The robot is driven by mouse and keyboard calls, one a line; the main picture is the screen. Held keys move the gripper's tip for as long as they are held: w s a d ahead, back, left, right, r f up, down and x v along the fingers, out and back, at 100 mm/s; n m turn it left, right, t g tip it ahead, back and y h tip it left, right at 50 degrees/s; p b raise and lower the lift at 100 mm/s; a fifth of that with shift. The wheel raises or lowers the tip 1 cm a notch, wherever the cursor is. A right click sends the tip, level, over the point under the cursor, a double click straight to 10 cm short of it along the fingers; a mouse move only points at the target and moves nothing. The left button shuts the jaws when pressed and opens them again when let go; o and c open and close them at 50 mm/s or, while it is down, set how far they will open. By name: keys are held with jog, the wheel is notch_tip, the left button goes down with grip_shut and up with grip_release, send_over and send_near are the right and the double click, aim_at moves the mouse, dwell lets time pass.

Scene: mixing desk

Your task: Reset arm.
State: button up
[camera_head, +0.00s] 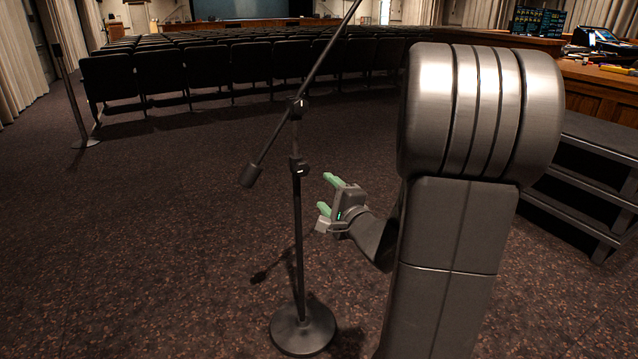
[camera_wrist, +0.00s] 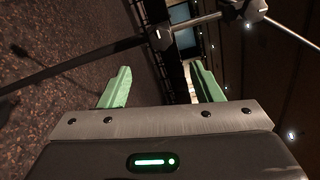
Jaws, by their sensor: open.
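My gripper (camera_head: 325,194) is in the middle of the head view, to the right of the microphone stand's pole. Its two green fingers are apart, with nothing between them. In the wrist view my gripper (camera_wrist: 160,86) also shows open and empty, its fingers pointing toward the stand. My own grey arm links fill the right-centre of the head view and hide part of the floor and seats behind them.
A microphone stand (camera_head: 298,235) with a round base (camera_head: 302,328) and slanted boom stands close by; it crosses the wrist view (camera_wrist: 95,58) too. Rows of dark chairs (camera_head: 255,64) stand behind. Steps (camera_head: 590,185) and a wooden desk (camera_head: 600,88) are at right.

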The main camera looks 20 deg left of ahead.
aim_at(304, 171)
jog(key=shift+s+d, duration=0.35)
jog(key=b+x, duration=0.2)
jog(key=x, duration=1.2)
jog(key=shift+d, duration=0.15)
